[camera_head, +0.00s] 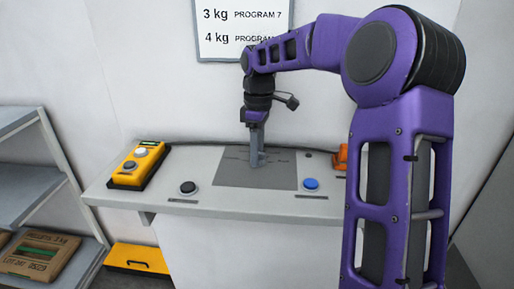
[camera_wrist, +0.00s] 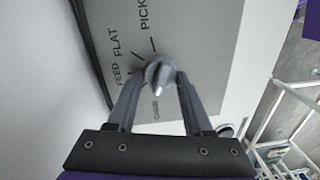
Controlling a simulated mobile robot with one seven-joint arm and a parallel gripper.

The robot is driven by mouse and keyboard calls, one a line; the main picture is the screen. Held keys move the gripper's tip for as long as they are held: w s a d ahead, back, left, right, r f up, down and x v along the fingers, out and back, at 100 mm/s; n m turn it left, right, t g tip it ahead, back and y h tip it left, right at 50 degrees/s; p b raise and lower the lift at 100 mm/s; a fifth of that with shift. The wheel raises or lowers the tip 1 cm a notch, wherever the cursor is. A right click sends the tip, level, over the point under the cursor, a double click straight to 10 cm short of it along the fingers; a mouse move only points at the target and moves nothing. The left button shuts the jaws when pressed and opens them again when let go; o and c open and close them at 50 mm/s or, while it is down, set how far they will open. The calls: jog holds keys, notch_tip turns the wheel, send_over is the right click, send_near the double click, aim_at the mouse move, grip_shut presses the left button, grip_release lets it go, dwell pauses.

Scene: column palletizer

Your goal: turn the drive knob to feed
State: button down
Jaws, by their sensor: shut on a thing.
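The drive knob (camera_wrist: 160,76) is a small grey knob with a pale ridge, on a grey panel (camera_wrist: 195,45) in the wrist view. Printed marks around it read FEED, FLAT and PICK, with another small word too blurred to read. FEED and FLAT lie to its left and PICK above it. The ridge's pale end is toward the lower edge of the picture; I cannot tell surely which mark it selects. My gripper (camera_wrist: 158,82) is shut on the knob, one finger on each side. In the head view my gripper (camera_head: 257,161) reaches down to the dark panel (camera_head: 230,171), hiding the knob.
The grey console (camera_head: 120,190) carries a yellow button box (camera_head: 139,166), a black button (camera_head: 188,187) and a blue button (camera_head: 310,184). An orange object (camera_head: 341,157) is partly behind my arm. A shelf (camera_head: 30,190) with a cardboard package (camera_head: 40,254) stands left.

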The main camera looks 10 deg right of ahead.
jog(key=m+p, duration=0.2)
jog(key=m, duration=0.1)
jog(key=shift+r+m, duration=0.15)
jog(key=shift+m, duration=0.15)
jog(key=m+p, duration=0.1)
jog(key=m, duration=0.2)
jog(key=shift+d+m, duration=0.1)
jog(key=shift+m, duration=0.2)
jog(key=m+p, duration=0.1)
jog(key=m, duration=0.5)
jog(key=shift+d+t+p, duration=0.1)
jog(key=shift+t+p, duration=0.2)
jog(key=shift+t, duration=0.1)
jog(key=shift+m, duration=0.3)
jog(key=c, duration=0.6)
grip_release()
notch_tip(320, 180, up, 17)
jog(key=d+p, duration=0.1)
jog(key=p, duration=0.1)
jog(key=shift+d, duration=0.15)
